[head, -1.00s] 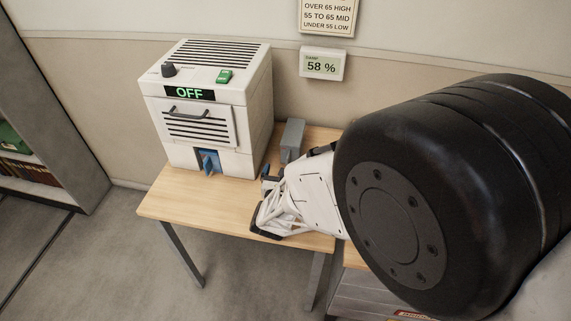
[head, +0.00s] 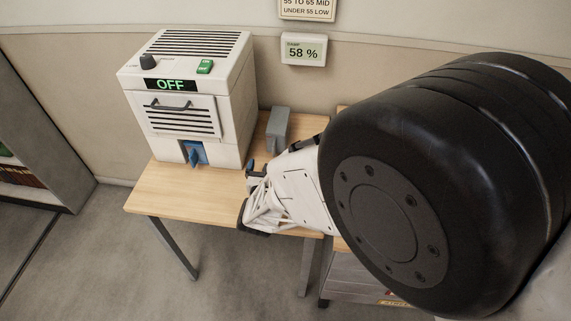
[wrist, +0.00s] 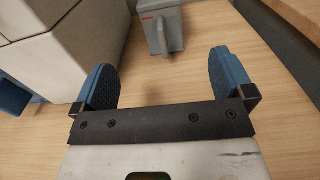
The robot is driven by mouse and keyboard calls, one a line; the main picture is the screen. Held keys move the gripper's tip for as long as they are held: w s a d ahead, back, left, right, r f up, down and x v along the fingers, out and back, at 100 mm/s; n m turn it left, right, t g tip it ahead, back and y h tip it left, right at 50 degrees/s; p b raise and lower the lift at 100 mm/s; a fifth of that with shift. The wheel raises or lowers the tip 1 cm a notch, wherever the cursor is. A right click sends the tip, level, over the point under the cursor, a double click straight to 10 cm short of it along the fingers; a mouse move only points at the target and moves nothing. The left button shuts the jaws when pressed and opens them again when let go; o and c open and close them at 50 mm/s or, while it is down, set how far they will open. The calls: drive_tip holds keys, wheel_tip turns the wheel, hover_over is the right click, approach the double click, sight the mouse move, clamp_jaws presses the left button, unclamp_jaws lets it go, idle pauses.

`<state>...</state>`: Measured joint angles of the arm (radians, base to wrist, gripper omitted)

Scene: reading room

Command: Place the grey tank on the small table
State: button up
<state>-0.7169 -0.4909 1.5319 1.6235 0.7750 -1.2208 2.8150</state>
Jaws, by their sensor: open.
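The grey tank (head: 277,130) stands upright on a light wooden table (head: 175,195), right of the white machine. I cannot tell whether this wooden table is the small table. My gripper (head: 249,183) is low over the table, in front of the tank. In the wrist view my gripper (wrist: 162,68) is open and empty, its blue fingertips apart and the tank beyond them. The tank's lower part is partly hidden in the head view.
The white machine (head: 185,95), showing OFF, stands on the table left of my gripper; a blue part (head: 193,153) sits in its lower opening. A wall display (head: 303,50) reads 58 %. A low drawer unit (head: 350,275) is at the lower right, mostly hidden by my arm.

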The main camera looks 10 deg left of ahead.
drive_tip(key=shift+w+d+r+n, duration=0.1)
drive_tip(key=shift+w+r+n, duration=0.25)
drive_tip(key=shift+r, duration=0.2)
drive_tip(key=d+r+n+g+y, duration=0.2)
drive_tip(key=d+r+n+g, duration=0.3)
drive_tip(key=r+n, duration=0.45)
drive_tip(key=d+r+n+g+y, duration=0.1)
drive_tip(key=d+r+n+g, duration=0.1)
drive_tip(key=d+r+n, duration=0.75)
drive_tip(key=s+d+r+n+g+h, duration=0.1)
drive_tip(key=s+d+r+n, duration=0.3)
drive_tip(key=s, duration=0.4)
drive_tip(key=s+d+r+n+g+h, duration=0.1)
drive_tip(key=s+d+r+n+g, duration=0.3)
drive_tip(key=s, duration=0.5)
drive_tip(key=s+d+r+n+g+h, duration=0.1)
drive_tip(key=s+d+r+n+g, duration=0.2)
drive_tip(key=s+d+n, duration=0.5)
drive_tip(key=shift+s+d+r, duration=0.3)
drive_tip(key=shift+d+r, duration=0.15)
drive_tip(key=shift+d, duration=0.4)
